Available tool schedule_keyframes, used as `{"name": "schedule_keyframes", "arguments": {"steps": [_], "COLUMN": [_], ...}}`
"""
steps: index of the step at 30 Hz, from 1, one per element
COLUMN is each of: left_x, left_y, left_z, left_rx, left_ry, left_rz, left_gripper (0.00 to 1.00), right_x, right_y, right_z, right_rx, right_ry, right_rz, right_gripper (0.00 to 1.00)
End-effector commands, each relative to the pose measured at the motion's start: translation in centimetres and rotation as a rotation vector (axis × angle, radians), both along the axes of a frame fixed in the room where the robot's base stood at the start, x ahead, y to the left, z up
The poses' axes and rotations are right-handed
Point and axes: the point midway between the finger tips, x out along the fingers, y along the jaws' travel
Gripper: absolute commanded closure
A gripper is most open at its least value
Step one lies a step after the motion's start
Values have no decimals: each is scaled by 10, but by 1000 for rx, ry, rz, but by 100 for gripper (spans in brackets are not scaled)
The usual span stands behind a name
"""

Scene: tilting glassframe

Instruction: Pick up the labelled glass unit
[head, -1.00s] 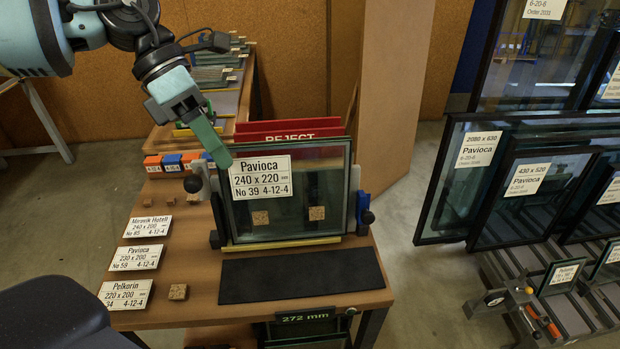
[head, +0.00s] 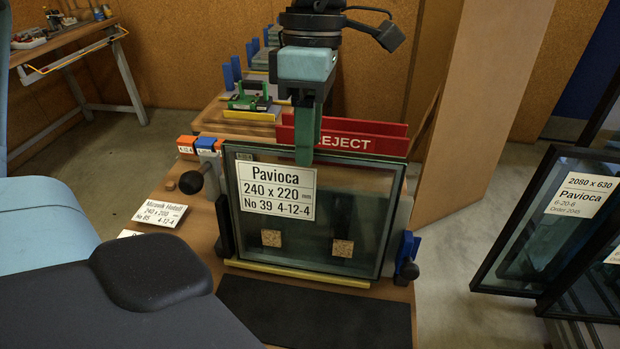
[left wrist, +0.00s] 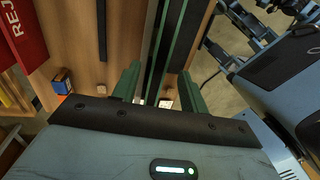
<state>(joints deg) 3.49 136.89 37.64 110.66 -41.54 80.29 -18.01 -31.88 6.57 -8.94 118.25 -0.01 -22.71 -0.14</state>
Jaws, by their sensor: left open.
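The labelled glass unit (head: 350,205) stands upright in a stand on the wooden table in the head view. Its white label (head: 277,190) reads "Pavioca 240 x 220 No 39 4-12-4". Two cork pads show low on the pane. My left gripper (head: 305,155) points down at the top edge of the unit, a little left of its middle. One green finger overlaps the front of the pane's top; the other is hidden. In the left wrist view the open fingers (left wrist: 158,88) stand either side of the unit's edge (left wrist: 163,55), with gaps showing. My right gripper is not in view.
A red REJECT rack (head: 375,143) stands close behind the unit. A black knob (head: 192,182) and a blue clamp (head: 407,262) flank it. A black mat (head: 315,312) lies in front. Other labels (head: 157,214) lie to the left. Large framed panes (head: 570,215) stand at the right.

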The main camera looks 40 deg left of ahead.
Motion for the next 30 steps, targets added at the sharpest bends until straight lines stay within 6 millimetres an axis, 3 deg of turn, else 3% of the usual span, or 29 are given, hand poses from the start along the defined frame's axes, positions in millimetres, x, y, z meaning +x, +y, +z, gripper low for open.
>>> {"name": "schedule_keyframes", "arguments": {"steps": [8,18,26,30], "left_x": [-2,-6,-6,-6], "left_y": [-2,-7,-7,-7], "left_z": [-13,-55,-58,-58], "left_rx": [-1,-1,-2,-3], "left_ry": [3,3,1,1], "left_rz": [1,1,2,1], "left_gripper": [56,56,56,71], "right_x": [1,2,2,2], "right_y": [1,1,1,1], "right_z": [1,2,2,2], "right_rx": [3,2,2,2], "right_ry": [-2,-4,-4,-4], "right_rz": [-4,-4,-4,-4], "right_gripper": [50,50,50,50]}}
